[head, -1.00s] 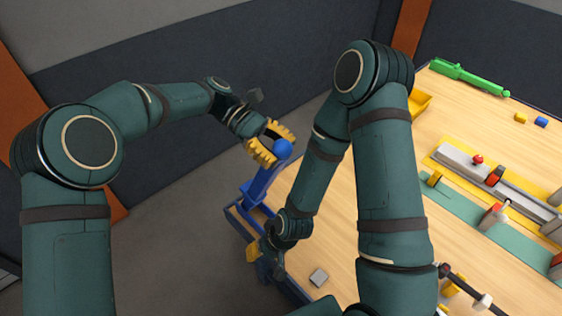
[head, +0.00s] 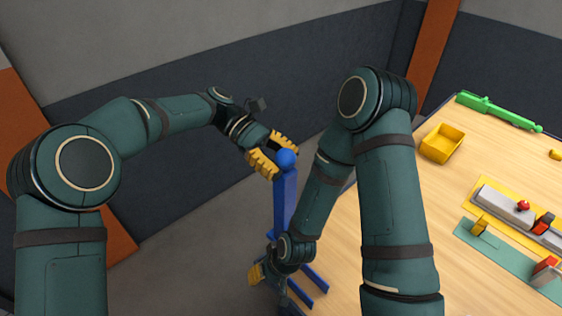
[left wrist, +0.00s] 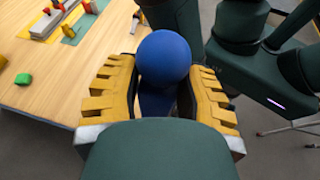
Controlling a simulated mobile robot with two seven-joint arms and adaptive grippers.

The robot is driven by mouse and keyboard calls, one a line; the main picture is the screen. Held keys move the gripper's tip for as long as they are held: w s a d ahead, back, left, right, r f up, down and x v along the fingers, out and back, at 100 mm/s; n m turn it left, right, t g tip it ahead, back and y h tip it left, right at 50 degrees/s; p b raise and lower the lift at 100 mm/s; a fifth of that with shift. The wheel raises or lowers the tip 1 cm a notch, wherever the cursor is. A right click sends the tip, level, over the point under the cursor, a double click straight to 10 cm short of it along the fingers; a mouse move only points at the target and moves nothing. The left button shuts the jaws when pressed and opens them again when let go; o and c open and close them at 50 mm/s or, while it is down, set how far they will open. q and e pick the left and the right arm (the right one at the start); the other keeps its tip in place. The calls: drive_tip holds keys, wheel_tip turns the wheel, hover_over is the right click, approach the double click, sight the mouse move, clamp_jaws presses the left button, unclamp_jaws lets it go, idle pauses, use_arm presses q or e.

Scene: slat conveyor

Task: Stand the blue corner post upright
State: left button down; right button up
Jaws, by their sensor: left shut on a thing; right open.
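The blue corner post (head: 285,208) has a round ball top (head: 287,158), a straight shaft and long blue bars at its foot (head: 306,286). It looks close to vertical in the head view, by the table's left edge. My left gripper (head: 274,157) is shut on it just below the ball; in the left wrist view the ball (left wrist: 164,58) sits between the yellow fingers (left wrist: 160,100). My right gripper (head: 262,278) is open, low beside the post's foot. My right wrist hides the lower shaft, so contact there cannot be told.
The wooden table (head: 400,200) carries a yellow bin (head: 442,144), a green post lying flat (head: 500,111) and a grey rail (head: 505,208) with small red and orange parts. A dark partition stands behind.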

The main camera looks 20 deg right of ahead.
use_arm(q)
drive_tip(key=shift+w+f, duration=0.1)
drive_tip(key=shift+w, duration=0.05)
drive_tip(key=shift+c, duration=2.2)
unclamp_jaws()
drive_tip(key=v, duration=1.2)
